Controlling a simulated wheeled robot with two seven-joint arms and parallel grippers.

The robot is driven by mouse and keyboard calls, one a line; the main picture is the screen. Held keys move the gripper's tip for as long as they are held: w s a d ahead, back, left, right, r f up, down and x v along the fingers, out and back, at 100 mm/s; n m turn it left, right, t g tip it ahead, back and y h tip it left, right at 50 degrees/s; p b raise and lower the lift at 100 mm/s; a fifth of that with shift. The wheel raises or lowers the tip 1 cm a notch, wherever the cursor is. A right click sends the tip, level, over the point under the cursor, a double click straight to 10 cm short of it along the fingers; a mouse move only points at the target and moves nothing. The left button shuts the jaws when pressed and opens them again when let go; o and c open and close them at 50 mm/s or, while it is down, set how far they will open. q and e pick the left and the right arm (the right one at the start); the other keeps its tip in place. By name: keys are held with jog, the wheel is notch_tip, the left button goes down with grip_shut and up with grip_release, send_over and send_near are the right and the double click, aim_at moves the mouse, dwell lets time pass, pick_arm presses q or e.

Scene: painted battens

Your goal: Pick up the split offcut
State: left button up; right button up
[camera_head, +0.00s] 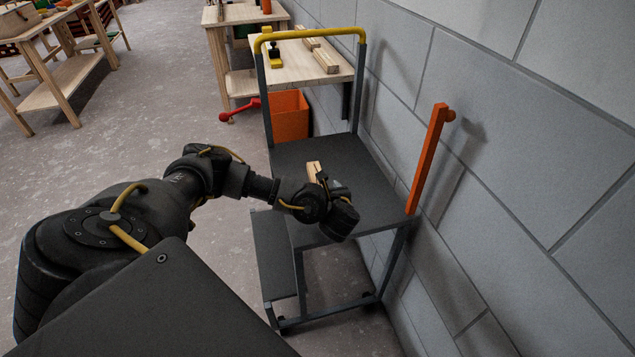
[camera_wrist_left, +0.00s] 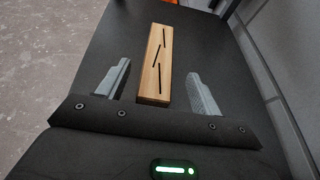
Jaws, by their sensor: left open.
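The split offcut is a short light-wood block (camera_wrist_left: 156,62) with several dark slanted cracks on its top face. It lies flat on the dark top (camera_head: 303,150) of a step stool with a yellow rail. In the head view the offcut (camera_head: 313,169) shows just beyond my left wrist, its near part hidden by the wrist. My left gripper (camera_wrist_left: 160,85) is open, with one finger on each side of the offcut's near end in the wrist view. There is a gap on both sides, and nothing is held. My right gripper is in neither view.
An orange painted batten (camera_head: 428,160) leans upright against the grey block wall, right of the stool. The yellow rail (camera_head: 312,34) rises at the stool's far end. Beyond stand an orange bin (camera_head: 289,117) and a workbench (camera_head: 290,70). Open floor lies left.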

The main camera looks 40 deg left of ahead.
aim_at(313, 168)
pick_arm(q)
jog(key=x, duration=0.5)
jog(key=shift+a+r, duration=0.15)
jog(key=shift+a, duration=0.05)
jog(key=c, duration=1.1)
